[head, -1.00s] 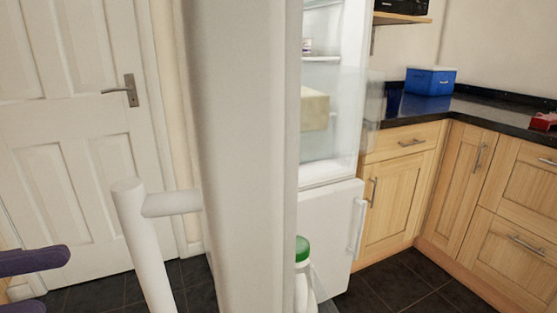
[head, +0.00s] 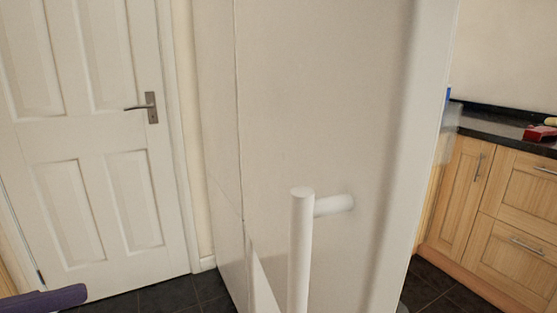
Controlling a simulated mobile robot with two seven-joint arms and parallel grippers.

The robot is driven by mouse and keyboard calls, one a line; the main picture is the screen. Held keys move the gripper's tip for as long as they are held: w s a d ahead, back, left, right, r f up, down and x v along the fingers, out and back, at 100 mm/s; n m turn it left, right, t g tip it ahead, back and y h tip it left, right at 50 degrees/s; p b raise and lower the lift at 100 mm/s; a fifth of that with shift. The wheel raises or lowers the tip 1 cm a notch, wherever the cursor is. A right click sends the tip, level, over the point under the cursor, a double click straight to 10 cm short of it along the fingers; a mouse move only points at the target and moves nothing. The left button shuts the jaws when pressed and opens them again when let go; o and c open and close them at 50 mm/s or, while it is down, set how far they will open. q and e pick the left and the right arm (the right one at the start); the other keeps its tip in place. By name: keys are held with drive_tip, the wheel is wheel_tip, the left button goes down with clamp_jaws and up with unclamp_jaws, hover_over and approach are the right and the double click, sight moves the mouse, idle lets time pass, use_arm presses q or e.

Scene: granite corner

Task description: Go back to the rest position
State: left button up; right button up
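Part of my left gripper (head: 45,300) shows as one purple finger at the lower left edge of the head view. The rest is cut off, so its opening cannot be judged. No object shows in it, and it is apart from the fridge door handle. My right gripper is not in view. The white fridge door (head: 310,100) fills the middle, with its round white bar handle (head: 301,245) facing me. The fridge interior is hidden behind the door, and I cannot tell if the door is fully shut.
A white panelled room door (head: 100,140) with a metal lever handle (head: 149,107) stands shut at left. Wooden cabinets (head: 500,200) under a dark worktop (head: 490,128) stand at right, with a red object (head: 540,133) on top. Dark tiled floor (head: 160,298) shows between the doors.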

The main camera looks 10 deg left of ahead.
use_arm(q)
drive_tip(key=s+d+r+n+g+y+p, duration=0.45)
drive_tip(key=s+n+g+y+p, duration=0.4)
drive_tip(key=y+p, duration=0.35)
wheel_tip(320, 180, up, 37)
drive_tip(key=m+p, duration=0.1)
drive_tip(key=p, duration=3.6)
drive_tip(key=shift+s+a, duration=0.25)
drive_tip(key=shift+s, duration=0.05)
drive_tip(key=shift+d, duration=0.1)
